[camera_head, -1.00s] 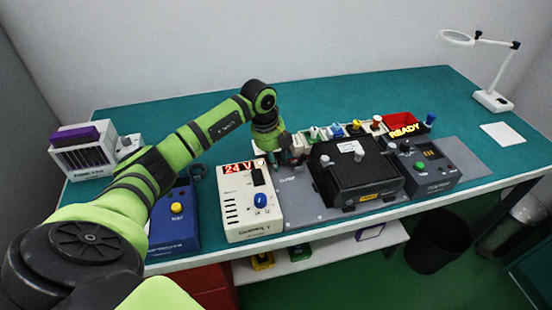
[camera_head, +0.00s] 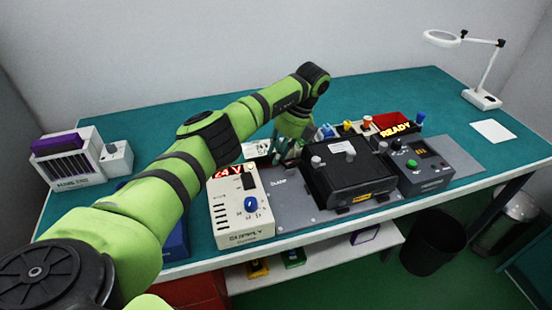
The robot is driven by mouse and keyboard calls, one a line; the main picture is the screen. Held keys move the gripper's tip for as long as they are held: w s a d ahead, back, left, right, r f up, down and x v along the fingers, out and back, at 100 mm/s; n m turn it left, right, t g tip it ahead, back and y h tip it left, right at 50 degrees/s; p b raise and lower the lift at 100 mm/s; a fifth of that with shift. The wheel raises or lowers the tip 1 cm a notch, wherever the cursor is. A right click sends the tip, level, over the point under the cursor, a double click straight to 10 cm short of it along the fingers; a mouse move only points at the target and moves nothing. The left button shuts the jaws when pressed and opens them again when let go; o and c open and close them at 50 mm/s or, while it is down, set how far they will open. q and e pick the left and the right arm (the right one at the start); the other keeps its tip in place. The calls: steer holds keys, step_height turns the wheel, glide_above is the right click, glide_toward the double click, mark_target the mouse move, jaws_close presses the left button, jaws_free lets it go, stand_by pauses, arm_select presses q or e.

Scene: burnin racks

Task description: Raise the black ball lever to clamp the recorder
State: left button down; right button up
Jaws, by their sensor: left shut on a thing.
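The recorder (camera_head: 350,178) is a black box lying flat on a grey fixture plate (camera_head: 292,208), with light round knobs at its top edges. My left arm reaches over from the left, and my left gripper (camera_head: 286,153) points down at the back left of the recorder. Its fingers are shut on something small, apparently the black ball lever. The lever itself is hidden by the fingers, so its angle cannot be told. My right gripper is not in view.
A cream supply box (camera_head: 238,222) with a blue knob stands left of the plate. A dark control box (camera_head: 423,168) with a green button stands right of the recorder. Coloured small parts and a red bin (camera_head: 392,122) sit behind. The table's back is clear.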

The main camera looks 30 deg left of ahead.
arm_select(q)
steer(key=shift+f+g+y+b, duration=0.1)
steer(key=shift+g+y+b, duration=0.2)
steer(key=shift+g+b, duration=0.15)
steer(key=shift+a, duration=0.1)
steer(key=c, duration=1)
jaws_free()
steer(key=shift+s, duration=0.1)
steer(key=shift+a, duration=0.1)
steer(key=shift+d+r, duration=0.2)
steer(key=shift+r, duration=0.3)
steer(key=r, duration=0.9)
steer(key=shift+a+r, duration=0.1)
steer(key=shift+a, duration=0.1)
steer(key=shift+c, duration=0.5)
